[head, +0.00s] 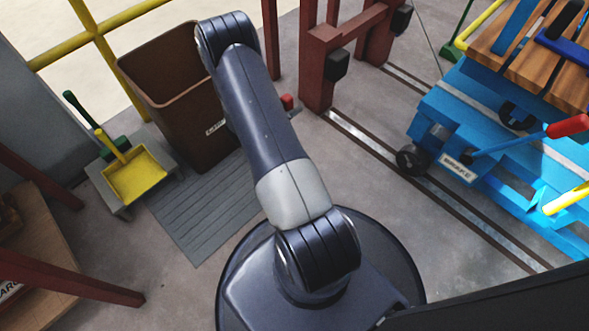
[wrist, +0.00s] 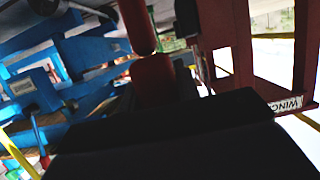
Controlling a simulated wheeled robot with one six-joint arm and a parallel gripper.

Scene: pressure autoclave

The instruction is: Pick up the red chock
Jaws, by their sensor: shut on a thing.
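A small red block, which looks like the red chock (head: 287,101), shows just right of my forearm in the head view, left of the dark red post. The arm hides most of it and all of my gripper there. In the wrist view a dark red block, seemingly the red chock (wrist: 154,74), stands at the far end of my dark gripper (wrist: 165,98). My gripper is shut on it. The fingertips are hard to make out against the dark body, and I cannot tell whether the chock touches the floor.
A brown bin (head: 170,90) stands left of the arm, with a yellow dustpan (head: 135,177) beside it. The dark red frame (head: 318,70) stands close by. Floor rails (head: 390,160) run towards a blue cart (head: 480,125) at right. Grey floor between arm and rails is clear.

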